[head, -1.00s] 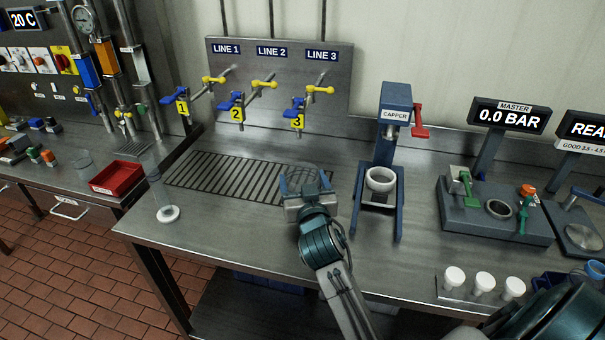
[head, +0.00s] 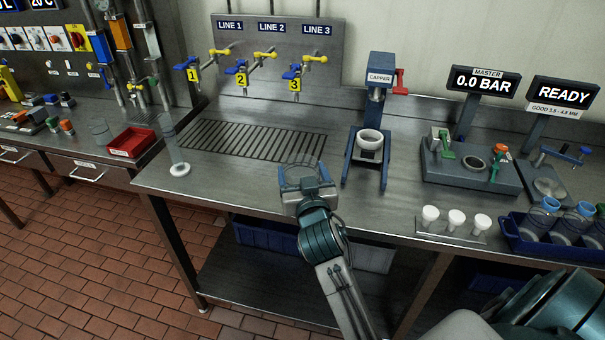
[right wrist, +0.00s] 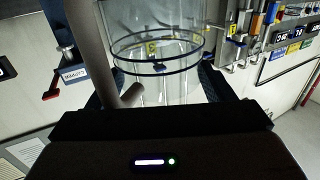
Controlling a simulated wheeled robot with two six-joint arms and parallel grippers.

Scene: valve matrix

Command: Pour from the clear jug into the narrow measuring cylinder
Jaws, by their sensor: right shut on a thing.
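My right gripper (head: 308,183) is in front of the drip grate, near the bench's front edge. It is shut on the clear jug (head: 305,170), which shows only as a faint outline in the head view. In the right wrist view the jug (right wrist: 155,30) sits between the fingers, with dark rings around its wall. I cannot tell how much liquid it holds. The narrow measuring cylinder (head: 172,145) stands upright on its white base at the left end of the bench, to the left of the gripper and apart from it. My left gripper is not in view.
The drip grate (head: 250,140) lies under three yellow-handled valves. The capper (head: 369,165) stands right of the gripper. White caps (head: 455,218) and a blue crate (head: 530,238) are farther right.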

